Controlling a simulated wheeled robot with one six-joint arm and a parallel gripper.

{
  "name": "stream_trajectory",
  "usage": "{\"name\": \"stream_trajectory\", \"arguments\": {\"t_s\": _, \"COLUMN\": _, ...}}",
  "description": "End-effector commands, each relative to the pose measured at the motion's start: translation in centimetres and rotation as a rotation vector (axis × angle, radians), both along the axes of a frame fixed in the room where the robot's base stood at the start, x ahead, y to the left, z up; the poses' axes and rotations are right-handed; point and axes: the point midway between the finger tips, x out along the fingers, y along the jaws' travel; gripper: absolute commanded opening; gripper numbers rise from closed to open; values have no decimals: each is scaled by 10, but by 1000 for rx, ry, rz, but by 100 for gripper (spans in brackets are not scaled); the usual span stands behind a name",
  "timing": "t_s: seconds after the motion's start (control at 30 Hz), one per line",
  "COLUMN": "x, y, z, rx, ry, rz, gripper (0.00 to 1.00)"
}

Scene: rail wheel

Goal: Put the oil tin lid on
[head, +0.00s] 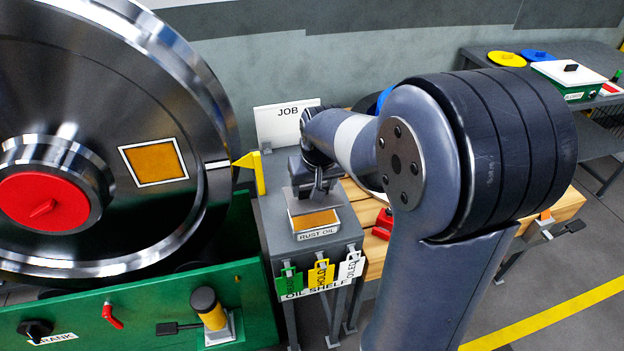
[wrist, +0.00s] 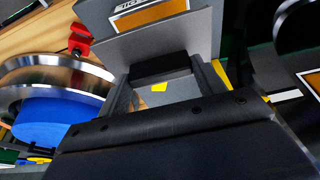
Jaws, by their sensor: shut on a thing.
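The oil tin (head: 316,231) stands on the oil shelf, labelled RUST OIL, with orange-brown oil showing in its open top. In the wrist view the tin (wrist: 150,18) shows at the top, partly hidden by the lid. The lid is a grey plate (wrist: 185,40) with a black handle (wrist: 160,66). My gripper (head: 316,186) is shut on this handle. In the head view the lid (head: 302,203) is above the rear part of the tin, apart from its front rim, and looks tilted.
The large steel wheel (head: 90,235) and its green stand (head: 150,310) are close on the left. A wooden bench (head: 555,208) is on the right.

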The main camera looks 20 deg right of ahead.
Motion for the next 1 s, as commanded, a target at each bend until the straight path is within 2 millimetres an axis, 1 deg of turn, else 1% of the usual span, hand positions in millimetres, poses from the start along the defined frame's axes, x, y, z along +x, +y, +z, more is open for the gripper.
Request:
{"name": "stream_trajectory", "arguments": {"t_s": 0.2, "x": 0, "y": 0, "z": 0, "rx": 0, "ry": 0, "rz": 0, "gripper": 41}}
{"name": "stream_trajectory", "arguments": {"t_s": 0.37, "x": 0, "y": 0, "z": -5, "rx": 0, "ry": 1, "rz": 0, "gripper": 41}}
{"name": "stream_trajectory", "arguments": {"t_s": 0.57, "x": 0, "y": 0, "z": -19, "rx": 0, "ry": 1, "rz": 0, "gripper": 41}}
{"name": "stream_trajectory", "arguments": {"t_s": 0.8, "x": 0, "y": 0, "z": -41, "rx": 0, "ry": 2, "rz": 0, "gripper": 41}}
{"name": "stream_trajectory", "arguments": {"t_s": 1.0, "x": 0, "y": 0, "z": -50, "rx": 0, "ry": 1, "rz": 0, "gripper": 41}}
